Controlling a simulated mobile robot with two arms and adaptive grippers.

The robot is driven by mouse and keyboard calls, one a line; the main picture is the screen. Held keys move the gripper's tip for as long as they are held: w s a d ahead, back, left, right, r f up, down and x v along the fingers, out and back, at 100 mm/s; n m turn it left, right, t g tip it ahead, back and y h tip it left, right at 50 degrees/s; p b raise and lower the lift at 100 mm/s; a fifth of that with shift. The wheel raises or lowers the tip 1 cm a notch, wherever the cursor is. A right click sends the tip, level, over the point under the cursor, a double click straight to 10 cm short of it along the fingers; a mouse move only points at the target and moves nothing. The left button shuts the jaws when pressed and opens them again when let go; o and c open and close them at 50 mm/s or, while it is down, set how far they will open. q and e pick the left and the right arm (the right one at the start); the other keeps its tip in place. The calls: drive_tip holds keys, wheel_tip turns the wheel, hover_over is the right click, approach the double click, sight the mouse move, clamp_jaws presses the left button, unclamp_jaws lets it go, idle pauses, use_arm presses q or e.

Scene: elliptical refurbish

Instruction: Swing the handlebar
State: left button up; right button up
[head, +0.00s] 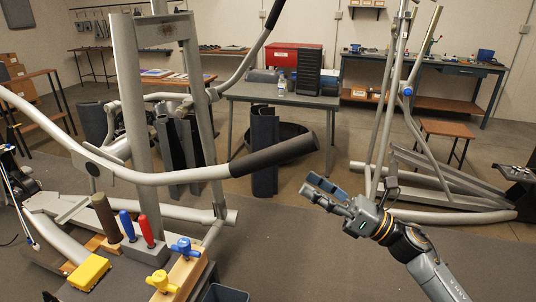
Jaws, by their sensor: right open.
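The elliptical's near handlebar (160,178) is a curved silver tube that sweeps from the left edge to the right. It ends in a dark foam grip (268,157) at mid-picture. A second handlebar (245,62) with a dark grip angles up behind it. Both belong to the elliptical frame (135,95) with its upright posts. My right gripper (318,190) is below and to the right of the near grip's end, apart from it. It is open and empty, with its fingers pointing left. I do not make out my left gripper.
Another machine frame (425,150) stands at right. A grey table (250,95) is behind. Floor around my right gripper is clear.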

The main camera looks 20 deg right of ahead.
sight(268, 159)
drive_tip(key=p+x, duration=0.3)
drive_tip(key=x, duration=0.7)
drive_tip(key=shift+w+r+p, duration=0.15)
drive_tip(key=shift+p, duration=0.2)
drive_tip(key=shift+w+a, duration=0.45)
drive_tip(key=shift+a, duration=0.05)
drive_tip(key=shift+c, duration=0.4)
clamp_jaws()
